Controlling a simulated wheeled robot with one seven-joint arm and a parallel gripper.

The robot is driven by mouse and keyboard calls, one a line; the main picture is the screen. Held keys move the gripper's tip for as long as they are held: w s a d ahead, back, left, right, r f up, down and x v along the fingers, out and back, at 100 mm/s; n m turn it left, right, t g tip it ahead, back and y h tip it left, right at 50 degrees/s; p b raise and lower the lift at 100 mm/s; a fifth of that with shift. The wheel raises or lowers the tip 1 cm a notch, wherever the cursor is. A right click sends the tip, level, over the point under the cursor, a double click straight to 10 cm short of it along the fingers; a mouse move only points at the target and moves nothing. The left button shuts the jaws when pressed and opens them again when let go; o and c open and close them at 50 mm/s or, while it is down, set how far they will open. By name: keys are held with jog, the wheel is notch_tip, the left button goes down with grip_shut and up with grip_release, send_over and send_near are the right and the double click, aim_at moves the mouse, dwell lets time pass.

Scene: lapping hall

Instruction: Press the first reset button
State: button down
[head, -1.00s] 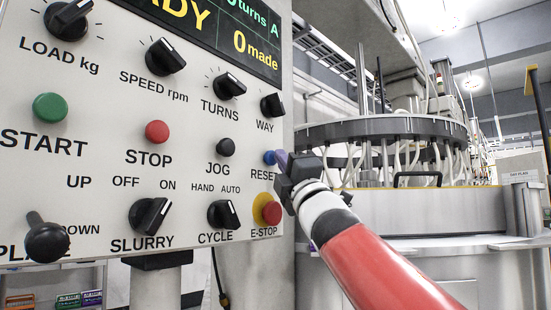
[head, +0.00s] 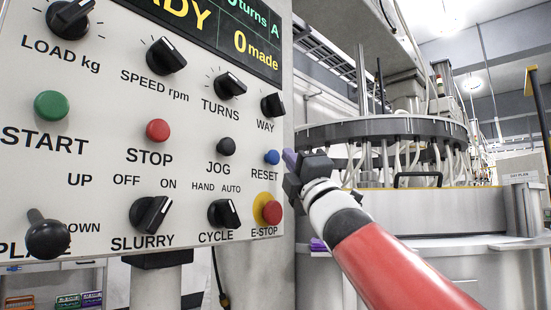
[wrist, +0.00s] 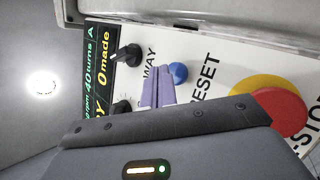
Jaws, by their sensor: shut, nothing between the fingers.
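The blue RESET button (head: 272,157) sits at the right edge of the control panel (head: 190,105), above the red E-STOP. It also shows in the wrist view (wrist: 179,73), just beyond my fingertips. My gripper (head: 290,157) is shut and empty, its purple fingers pointing at the panel. In the head view a gap shows between the fingertips and the button. The closed fingers (wrist: 158,92) also show in the wrist view, where they overlap the panel beside the button.
The red E-STOP (head: 271,211) on its yellow plate is close below the button. The WAY knob (head: 272,105) is above and the black JOG button (head: 226,147) to the left. A round lapping machine (head: 390,130) stands behind my arm on the right.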

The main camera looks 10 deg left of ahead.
jog(key=s+d, duration=0.1)
jog(key=d, duration=0.1)
jog(key=s+d, duration=0.1)
jog(key=d, duration=0.1)
jog(key=shift+s, duration=0.3)
jog(key=shift+d, duration=0.1)
dwell(1.3)
jog(key=s+d+f+m+g+h, duration=0.1)
jog(key=d+f+m+h, duration=0.4)
jog(key=f, duration=0.3)
jog(key=s+d+f+m+g+h, duration=0.1)
jog(key=d+f+m+g+h, duration=0.15)
jog(key=f+m+h, duration=0.4)
jog(key=s+d+f+m+g+h, duration=0.1)
jog(key=d+f+m+h, duration=0.2)
jog(key=d+f+m, duration=0.55)
jog(key=s+f+m+g, duration=0.2)
jog(key=s+f, duration=0.5)
jog(key=f, duration=0.4)
jog(key=s+a+f+m+g, duration=0.1)
jog(key=s+f+m+g, duration=0.2)
jog(key=f, duration=0.8)
jog(key=s+a+f+m+g, duration=0.1)
jog(key=s+f+m+g, duration=0.1)
jog(key=s+f+g, duration=0.4)
jog(key=s+f, duration=0.5)
jog(key=s, duration=0.1)
jog(key=shift+f, duration=0.35)
jog(key=shift+s+h, duration=0.1)
jog(key=shift+h, duration=0.15)
